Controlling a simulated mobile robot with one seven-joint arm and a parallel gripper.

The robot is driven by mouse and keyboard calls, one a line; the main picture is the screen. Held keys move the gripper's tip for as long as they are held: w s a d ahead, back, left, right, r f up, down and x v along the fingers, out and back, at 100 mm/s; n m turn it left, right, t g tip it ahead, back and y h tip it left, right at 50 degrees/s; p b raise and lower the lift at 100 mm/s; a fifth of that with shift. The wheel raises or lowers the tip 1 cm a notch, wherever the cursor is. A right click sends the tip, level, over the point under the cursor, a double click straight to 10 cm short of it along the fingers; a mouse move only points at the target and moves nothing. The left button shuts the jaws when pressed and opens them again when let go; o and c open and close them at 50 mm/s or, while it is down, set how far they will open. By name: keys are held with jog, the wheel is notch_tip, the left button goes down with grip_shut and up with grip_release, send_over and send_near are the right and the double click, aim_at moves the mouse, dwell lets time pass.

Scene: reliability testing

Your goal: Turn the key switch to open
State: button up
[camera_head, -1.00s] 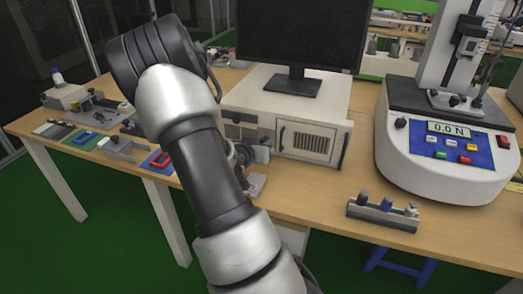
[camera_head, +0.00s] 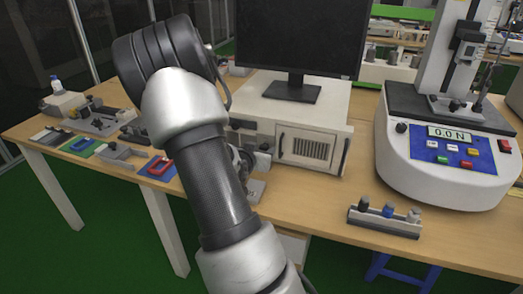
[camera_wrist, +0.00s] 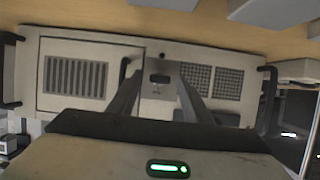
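The white computer case (camera_head: 325,116) stands on the wooden table below the monitor in the head view. Its front panel (camera_wrist: 115,50) fills the upper wrist view, with a vent grille on each side. A small dark part (camera_wrist: 160,78), which looks like the key switch, sits on the panel between the grilles. My gripper (camera_wrist: 160,80) faces this panel with its two fingers spread, one on each side of the dark part. The gap between them looks empty. Whether the fingers touch the panel cannot be told. In the head view my arm hides the switch and most of the gripper.
A monitor (camera_head: 300,35) stands on the case. A force tester (camera_head: 440,155) is to the right, with a small block with knobs (camera_head: 384,218) near the table's front edge. Dark handles (camera_wrist: 265,85) project from the panel.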

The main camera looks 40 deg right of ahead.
jog(key=p+v, duration=0.6)
jog(key=v, duration=1.1)
jog(key=shift+a, duration=0.2)
jog(key=shift+s+a, duration=0.1)
jog(key=shift+s, duration=0.05)
